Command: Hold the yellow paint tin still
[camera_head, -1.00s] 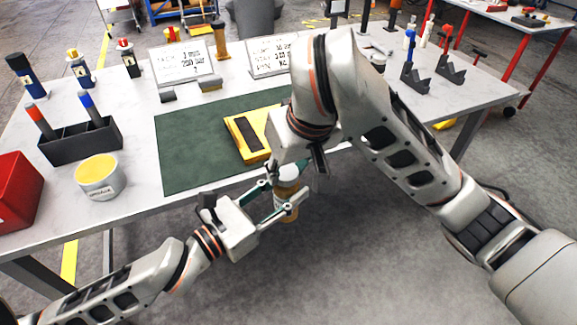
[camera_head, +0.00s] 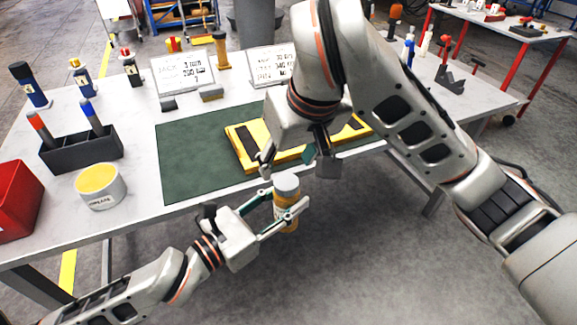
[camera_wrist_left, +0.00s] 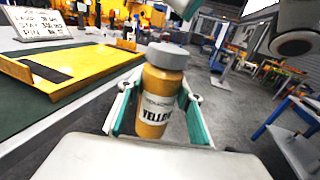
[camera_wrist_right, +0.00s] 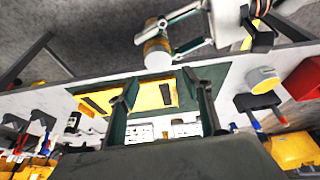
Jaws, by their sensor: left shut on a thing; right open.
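The yellow paint tin (camera_head: 286,218) is a yellow bottle-shaped tin with a grey lid (camera_head: 286,184). It is upright, in the air off the table's front edge. In the left wrist view the tin (camera_wrist_left: 158,97) shows a white label reading "YELLOW", partly cut off. My left gripper (camera_head: 288,203) is shut on the tin's body, one finger on each side, and the lid is on. My right gripper (camera_head: 293,160) is open and empty, just above and behind the lid, apart from it. In the right wrist view the tin (camera_wrist_right: 157,50) lies beyond the open fingers.
A green mat (camera_head: 185,165) on the table carries a yellow casting (camera_head: 240,150) with dark inlays. To the left are a white tub with a yellow top (camera_head: 100,187), a black pen holder (camera_head: 80,150) and a red bin (camera_head: 15,195). Open floor lies before the table.

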